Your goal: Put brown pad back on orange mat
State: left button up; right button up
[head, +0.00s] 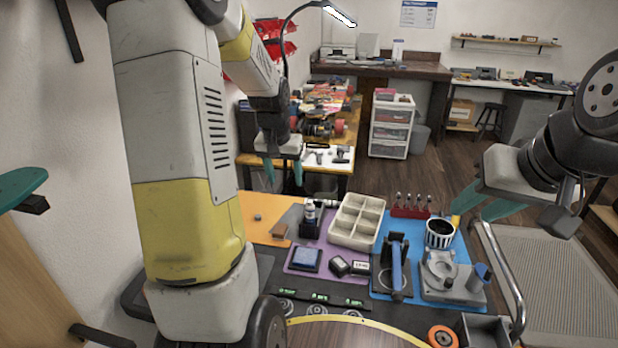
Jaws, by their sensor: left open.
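The orange mat (258,230) lies at the left of the work table, partly hidden behind my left arm. A small brown-faced block (279,231) with a greyish slanted top sits at the mat's right side, by the purple mat; it may be the brown pad, but I cannot tell surely. My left gripper (284,176) is open and empty, its teal fingers pointing down above and beyond the orange mat. My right gripper (490,210) hangs at the right, near the striped cup; its teal fingers overlap, so its opening is unclear.
A dark bottle holder (311,222) and a cream divided tray (357,222) stand to the right. The blue mat (462,250) carries a striped cup (439,233) and tools.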

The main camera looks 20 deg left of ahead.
pick_arm(q)
jog(key=s+d+r+t, duration=0.1)
jog(key=s+d+r, duration=0.2)
jog(key=s, duration=0.5)
jog(key=s+d+r+t+h, duration=0.1)
jog(key=s+d+r, duration=0.3)
jog(key=s+r, duration=0.2)
jog(key=s+d+r+m+t+h, duration=0.1)
jog(key=s+d+r, duration=0.3)
jog(key=s, duration=0.5)
jog(key=shift+s+r, duration=0.3)
jog(key=shift+r, duration=0.3)
